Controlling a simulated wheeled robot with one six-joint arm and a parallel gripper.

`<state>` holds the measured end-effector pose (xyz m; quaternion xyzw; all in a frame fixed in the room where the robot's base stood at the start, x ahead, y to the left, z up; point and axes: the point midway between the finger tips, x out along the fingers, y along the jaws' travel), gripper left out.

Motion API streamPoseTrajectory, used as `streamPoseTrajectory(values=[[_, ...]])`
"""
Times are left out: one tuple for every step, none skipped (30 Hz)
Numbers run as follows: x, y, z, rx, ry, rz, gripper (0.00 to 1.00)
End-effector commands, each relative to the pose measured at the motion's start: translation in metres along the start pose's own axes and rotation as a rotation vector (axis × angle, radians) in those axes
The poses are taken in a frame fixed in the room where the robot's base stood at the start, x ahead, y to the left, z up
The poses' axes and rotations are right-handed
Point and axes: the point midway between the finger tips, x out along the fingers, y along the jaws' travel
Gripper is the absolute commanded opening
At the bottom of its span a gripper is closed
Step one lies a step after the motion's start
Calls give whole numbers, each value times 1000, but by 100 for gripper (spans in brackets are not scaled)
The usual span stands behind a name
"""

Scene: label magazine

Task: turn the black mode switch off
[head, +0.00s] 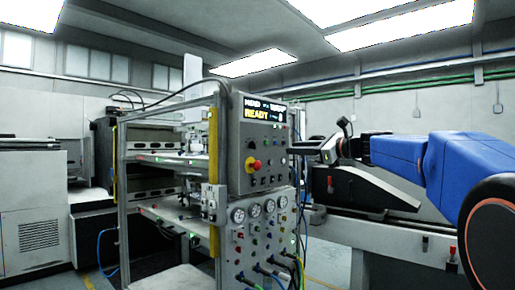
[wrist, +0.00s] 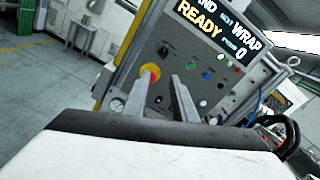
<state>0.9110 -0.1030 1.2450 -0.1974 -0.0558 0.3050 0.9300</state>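The grey control panel (head: 236,172) faces me at the middle of the head view. It carries a black rotary knob (wrist: 163,49), which looks like the mode switch; it is small and its setting cannot be read. Just below it is a red stop button (wrist: 152,73) on a yellow ring. My gripper (wrist: 161,77) shows two grey fingers spread apart with nothing between them. The left finger overlaps the stop button in the wrist view, and the knob appears beyond the fingertips. In the head view my gripper (head: 297,149) is by the panel's right edge; contact cannot be told.
A display (wrist: 222,28) above the controls reads READY. Coloured buttons and lamps (wrist: 220,86) sit to the right of the fingers. Gauges (head: 254,210) and cables fill the lower panel. A metal frame with a yellow post (head: 214,150) stands to the left. Open floor shows at left in the wrist view.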

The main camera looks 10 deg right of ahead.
Motion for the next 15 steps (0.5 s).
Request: streamPoseTrajectory(values=[[1,-5,2,14,-10,-6,25],[2,-7,3,20,-14,-8,25],[4,-8,4,24,-16,-9,25],[5,-8,4,25,-17,-9,25],[8,-8,4,25,-17,-8,25],[12,-7,4,24,-17,-8,25],[16,-7,4,24,-17,-8,25],[20,-7,4,24,-17,-7,25],[26,-7,4,24,-17,-6,25],[32,-7,3,24,-16,-6,25],[37,-7,3,24,-16,-6,25],[44,-6,4,23,-16,-5,25],[49,-7,4,23,-17,-5,25],[54,-7,4,23,-16,-6,25],[62,-6,4,23,-16,-5,25]])
